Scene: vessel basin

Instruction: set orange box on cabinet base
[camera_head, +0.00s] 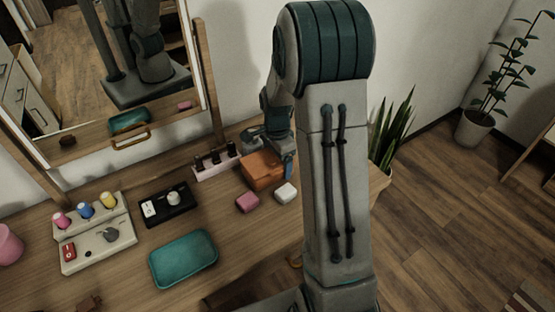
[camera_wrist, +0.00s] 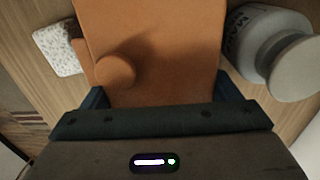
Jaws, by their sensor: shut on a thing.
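The orange box (camera_head: 262,171) is at the back right of the wooden table, below my gripper (camera_head: 272,148). In the wrist view the orange box (camera_wrist: 185,40) fills the middle, with a round orange knob on its face. My gripper's teal fingers (camera_wrist: 163,98) stand on both sides of the box, shut on it. Whether the box rests on the table or is slightly lifted I cannot tell. I cannot pick out a separate cabinet base in these views.
A grey lettered container (camera_wrist: 262,48) is right of the box. A teal tray (camera_head: 184,259) and black switch panel (camera_head: 167,205) lie left.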

